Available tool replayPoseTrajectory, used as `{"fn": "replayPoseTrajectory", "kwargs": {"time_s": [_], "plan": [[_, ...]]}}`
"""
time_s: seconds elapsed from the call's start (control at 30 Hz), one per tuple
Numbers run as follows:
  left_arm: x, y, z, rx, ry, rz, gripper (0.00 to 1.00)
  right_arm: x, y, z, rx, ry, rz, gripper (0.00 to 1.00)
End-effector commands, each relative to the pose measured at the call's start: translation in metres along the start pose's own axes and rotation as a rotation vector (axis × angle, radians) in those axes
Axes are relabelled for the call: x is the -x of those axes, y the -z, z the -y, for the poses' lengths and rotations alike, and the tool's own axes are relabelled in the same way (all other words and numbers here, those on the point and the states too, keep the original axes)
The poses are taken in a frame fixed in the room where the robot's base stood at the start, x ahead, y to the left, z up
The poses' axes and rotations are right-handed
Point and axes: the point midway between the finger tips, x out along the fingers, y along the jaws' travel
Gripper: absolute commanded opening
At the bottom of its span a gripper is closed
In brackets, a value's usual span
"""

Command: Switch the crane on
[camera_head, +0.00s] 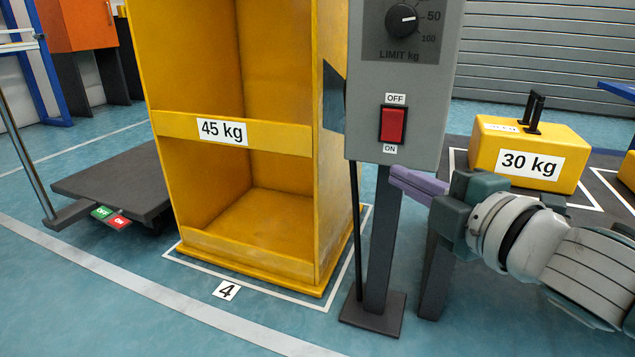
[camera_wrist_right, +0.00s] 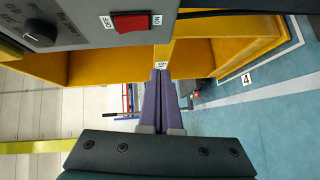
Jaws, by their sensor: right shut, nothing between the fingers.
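The red rocker switch (camera_head: 392,125) sits on a grey control box (camera_head: 370,95), with OFF printed above it and ON below. I cannot tell which half is pressed in. The switch also shows in the right wrist view (camera_wrist_right: 132,22), at the top, with the box filling the upper left. My right gripper (camera_head: 396,178) comes in from the right with its purple fingers shut and empty. The fingertips (camera_wrist_right: 160,74) appear close to the box's lower right edge, just below the switch in the head view; contact cannot be told. My left gripper is not in view.
A dial (camera_head: 402,18) marked LIMIT kg is above the switch. The box stands on a dark post (camera_head: 378,245). A tall yellow 45 kg frame (camera_head: 175,125) stands close at its left. A yellow 30 kg weight (camera_head: 490,155) sits behind my right arm. The front floor is clear.

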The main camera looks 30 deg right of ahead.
Motion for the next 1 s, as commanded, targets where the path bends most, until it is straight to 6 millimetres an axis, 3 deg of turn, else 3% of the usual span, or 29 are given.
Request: {"fn": "replayPoseTrajectory", "kwargs": {"time_s": [0.1,0.33,1.0], "plan": [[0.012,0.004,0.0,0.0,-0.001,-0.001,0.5,0.026,-0.001,0.003,-0.002,0.004,0.005,0.0],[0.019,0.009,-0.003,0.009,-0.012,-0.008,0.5,0.057,-0.002,0.01,0.001,0.001,0.003,0.0],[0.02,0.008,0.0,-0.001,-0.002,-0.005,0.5,0.064,-0.002,0.012,0.003,-0.002,0.001,0.0]]}}
